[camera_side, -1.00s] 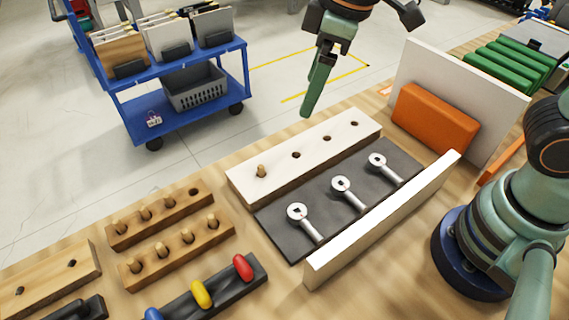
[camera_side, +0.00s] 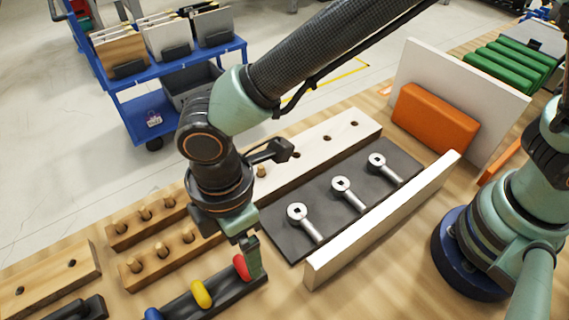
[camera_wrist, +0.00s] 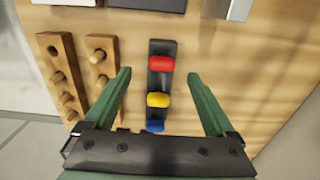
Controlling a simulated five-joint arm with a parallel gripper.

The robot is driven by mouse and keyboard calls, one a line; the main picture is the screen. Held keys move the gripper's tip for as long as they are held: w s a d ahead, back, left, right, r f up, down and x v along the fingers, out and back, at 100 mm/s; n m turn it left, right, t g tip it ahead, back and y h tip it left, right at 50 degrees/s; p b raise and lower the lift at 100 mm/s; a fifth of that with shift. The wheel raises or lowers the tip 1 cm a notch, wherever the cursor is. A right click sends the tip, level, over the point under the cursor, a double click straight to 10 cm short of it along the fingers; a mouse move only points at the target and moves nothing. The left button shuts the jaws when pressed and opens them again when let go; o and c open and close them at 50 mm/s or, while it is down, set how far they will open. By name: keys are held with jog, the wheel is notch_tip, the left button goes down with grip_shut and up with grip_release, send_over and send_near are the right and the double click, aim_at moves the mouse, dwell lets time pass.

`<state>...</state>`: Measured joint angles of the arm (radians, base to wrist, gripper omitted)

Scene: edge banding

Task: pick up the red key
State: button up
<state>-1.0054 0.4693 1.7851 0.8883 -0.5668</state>
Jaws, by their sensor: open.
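The red key (camera_side: 241,267) sits at the far right end of a dark holder (camera_side: 228,293), partly hidden by a green finger in the side view. A yellow key (camera_side: 201,294) and a blue key (camera_side: 153,314) stand in the same holder. My gripper (camera_side: 252,268) is low over the red end of the holder. In the wrist view the red key (camera_wrist: 162,63) lies ahead of the gap between the open green fingers (camera_wrist: 162,76), with the yellow key (camera_wrist: 158,100) nearer. I see nothing held.
Wooden peg blocks (camera_side: 180,254) stand beside the holder, to its left. A black mat (camera_side: 328,212) with several metal eye-ended parts lies to the right, bordered by a pale upright strip (camera_side: 385,221). Bare tabletop lies right of the holder in the wrist view (camera_wrist: 230,75).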

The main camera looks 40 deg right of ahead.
aim_at(242, 264)
jog(key=shift+s+a+f, duration=0.1)
jog(key=shift+f, duration=1.55)
jog(key=shift+s+a+f, duration=0.1)
jog(key=shift+f, duration=1.5)
grip_shut()
jog(key=shift+r, duration=0.1)
notch_tip(242, 264, up, 20)
